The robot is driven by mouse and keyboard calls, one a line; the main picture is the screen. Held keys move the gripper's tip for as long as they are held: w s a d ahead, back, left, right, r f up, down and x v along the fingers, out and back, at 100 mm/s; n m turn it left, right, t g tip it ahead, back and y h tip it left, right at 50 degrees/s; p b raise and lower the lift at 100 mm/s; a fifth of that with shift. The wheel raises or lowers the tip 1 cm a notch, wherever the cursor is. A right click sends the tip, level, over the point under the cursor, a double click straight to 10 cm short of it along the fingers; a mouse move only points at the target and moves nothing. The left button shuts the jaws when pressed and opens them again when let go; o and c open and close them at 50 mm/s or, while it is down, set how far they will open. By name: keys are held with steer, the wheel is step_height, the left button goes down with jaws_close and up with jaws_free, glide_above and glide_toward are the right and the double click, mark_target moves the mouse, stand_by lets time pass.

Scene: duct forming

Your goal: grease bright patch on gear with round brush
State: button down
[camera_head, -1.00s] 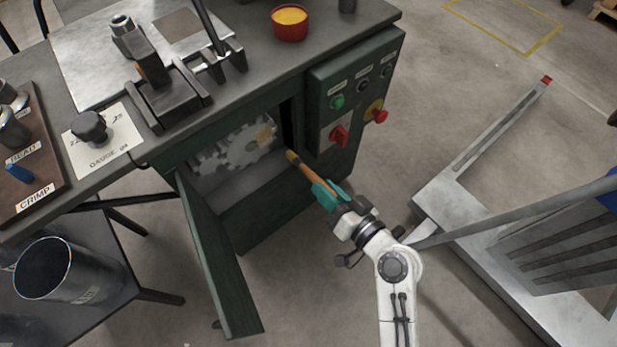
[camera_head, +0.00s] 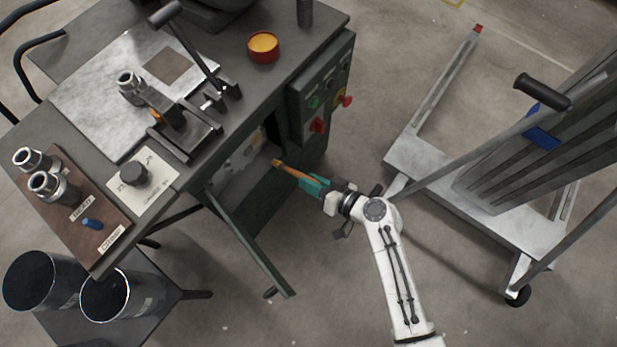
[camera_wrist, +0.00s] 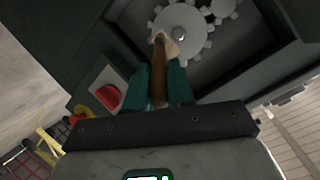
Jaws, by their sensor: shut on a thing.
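My gripper (camera_head: 314,184) has teal fingers shut on a round brush with a wooden handle (camera_head: 296,173). In the wrist view the brush handle (camera_wrist: 160,80) runs forward between the fingers (camera_wrist: 158,92). The grey toothed gear (camera_wrist: 182,22) sits inside the open cabinet bay, with a smaller gear beside it. A pale tan patch (camera_wrist: 173,48) shows at the gear's near edge, right by the brush tip. I cannot tell whether the bristles touch it. In the head view the gear (camera_head: 240,158) is mostly hidden by the bench edge.
The open green cabinet door (camera_head: 245,240) hangs left of the brush. The control panel (camera_head: 322,95), with a red switch and knob, stands above and right of the bay. A red pot of yellow grease (camera_head: 263,46) is on the bench. A grey cart (camera_head: 480,180) stands right.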

mark_target(290, 170)
steer(key=shift+w+a+p, duration=0.15)
steer(key=shift+w+a, duration=0.75)
steer(key=shift+a, duration=0.25)
steer(key=shift+w+a+p, duration=0.15)
steer(key=shift+w+a, duration=0.7)
steer(key=shift+a, duration=0.25)
steer(key=shift+w+a, duration=0.55)
steer(key=shift+a, duration=0.15)
steer(key=shift+b, duration=0.3)
